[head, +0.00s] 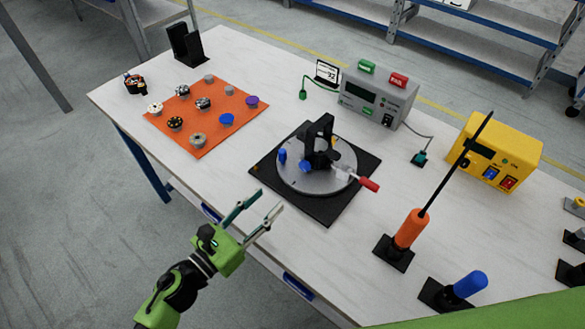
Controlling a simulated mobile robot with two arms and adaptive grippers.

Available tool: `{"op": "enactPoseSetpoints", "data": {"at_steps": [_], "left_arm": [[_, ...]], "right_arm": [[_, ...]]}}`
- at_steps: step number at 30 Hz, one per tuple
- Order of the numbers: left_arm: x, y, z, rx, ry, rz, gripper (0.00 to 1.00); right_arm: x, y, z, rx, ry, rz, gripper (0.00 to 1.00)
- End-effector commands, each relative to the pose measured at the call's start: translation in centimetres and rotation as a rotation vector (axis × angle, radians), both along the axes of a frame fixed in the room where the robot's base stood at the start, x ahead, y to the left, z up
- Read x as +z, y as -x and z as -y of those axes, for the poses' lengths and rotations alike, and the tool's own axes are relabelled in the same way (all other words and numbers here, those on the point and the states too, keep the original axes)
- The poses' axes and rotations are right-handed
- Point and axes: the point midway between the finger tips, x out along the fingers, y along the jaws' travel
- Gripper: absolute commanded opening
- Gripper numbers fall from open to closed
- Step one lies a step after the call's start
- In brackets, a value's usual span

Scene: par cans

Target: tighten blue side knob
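A black fixture (319,133) stands on a round grey disc (288,183) set on a black square plate (328,213) near the table's middle. A blue knob (304,166) shows low on the fixture's near side. A second blue piece (282,156) stands upright at the disc's left edge. A clamp with a red handle (368,184) sticks out at the right. My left gripper (269,200) is open and empty, in front of the black plate over the table's front edge, apart from the knobs. My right gripper is not in view.
An orange mat (182,108) with several small knobs lies at the left. A grey box (378,96) and a yellow box (500,150) stand behind. An orange-handled driver (409,229) and a blue-handled tool (470,284) stand upright at the right.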

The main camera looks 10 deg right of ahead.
Motion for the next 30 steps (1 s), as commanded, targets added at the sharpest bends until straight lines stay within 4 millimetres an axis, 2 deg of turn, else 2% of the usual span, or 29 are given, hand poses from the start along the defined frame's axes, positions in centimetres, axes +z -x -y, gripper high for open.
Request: {"op": "enactPoseSetpoints", "data": {"at_steps": [7, 16, 21, 30], "left_arm": [[0.5, -3.4, 3.4, -0.001, 0.0, 0.003, 0.38], [0.3, -7.5, 7.7, -0.001, -0.001, 0.001, 0.38], [0.1, -8.7, 8.8, 0.0, -0.003, 0.0, 0.38], [0.0, -9.1, 9.3, 0.0, -0.003, 0.0, 0.38]], "right_arm": [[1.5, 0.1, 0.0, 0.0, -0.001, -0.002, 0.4], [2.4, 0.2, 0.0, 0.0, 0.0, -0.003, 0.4], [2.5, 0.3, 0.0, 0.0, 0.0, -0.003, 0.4], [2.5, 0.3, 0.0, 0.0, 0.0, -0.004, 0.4]]}}
